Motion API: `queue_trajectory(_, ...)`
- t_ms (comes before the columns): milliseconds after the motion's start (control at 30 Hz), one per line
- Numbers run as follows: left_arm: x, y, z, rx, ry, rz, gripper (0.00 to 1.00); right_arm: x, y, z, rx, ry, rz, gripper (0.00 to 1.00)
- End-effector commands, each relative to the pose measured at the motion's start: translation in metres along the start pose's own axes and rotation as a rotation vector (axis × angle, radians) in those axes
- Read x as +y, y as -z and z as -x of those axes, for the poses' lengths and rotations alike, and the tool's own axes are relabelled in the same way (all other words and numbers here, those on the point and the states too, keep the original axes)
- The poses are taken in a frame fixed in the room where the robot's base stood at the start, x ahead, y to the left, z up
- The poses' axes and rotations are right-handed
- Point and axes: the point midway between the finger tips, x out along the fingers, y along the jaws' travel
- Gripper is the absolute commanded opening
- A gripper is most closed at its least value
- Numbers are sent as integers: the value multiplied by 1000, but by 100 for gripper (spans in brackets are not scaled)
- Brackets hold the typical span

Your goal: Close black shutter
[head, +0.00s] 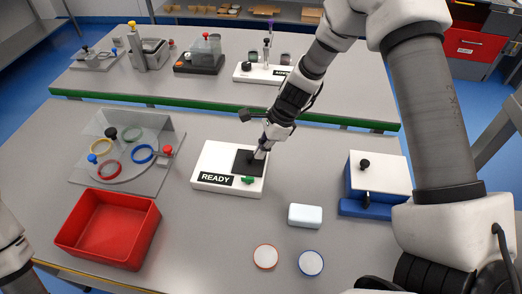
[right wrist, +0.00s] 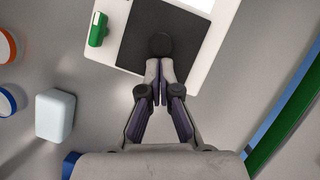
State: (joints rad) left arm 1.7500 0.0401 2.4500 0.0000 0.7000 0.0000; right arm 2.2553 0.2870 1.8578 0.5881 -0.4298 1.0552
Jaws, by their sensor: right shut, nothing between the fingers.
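A white box labelled READY (head: 205,184) stands on the near table, with a black square shutter (head: 243,158) on the right part of its top. In the right wrist view the shutter (right wrist: 135,40) is a dark panel with a round black knob (right wrist: 161,43). My right gripper (head: 260,153) is over the shutter's right side. Its fingers (right wrist: 160,82) are shut and empty, with the tips right at the knob; I cannot tell whether they touch it. A green piece (head: 247,180) sits at the box's front edge, also in the right wrist view (right wrist: 97,29). My left gripper is out of view.
A red tray (head: 75,228) and a clear-walled fixture with coloured rings (head: 90,172) are on the left. A pale block (head: 305,216), two round lids (head: 265,257) and a blue-and-white box (head: 380,175) are on the right. A second table with other devices stands behind.

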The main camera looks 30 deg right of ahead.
Motion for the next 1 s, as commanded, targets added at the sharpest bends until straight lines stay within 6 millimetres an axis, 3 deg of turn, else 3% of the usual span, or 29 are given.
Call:
queue_trajectory(367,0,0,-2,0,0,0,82,-2,-4,-2,1,-1,1,0)
queue_trajectory(467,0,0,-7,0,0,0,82,-7,-15,-9,4,0,3,0)
queue_trajectory(733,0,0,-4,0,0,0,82,-32,-72,-30,2,0,3,0)
queue_trajectory(1000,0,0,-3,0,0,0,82,-39,-87,-37,-2,0,-1,0)
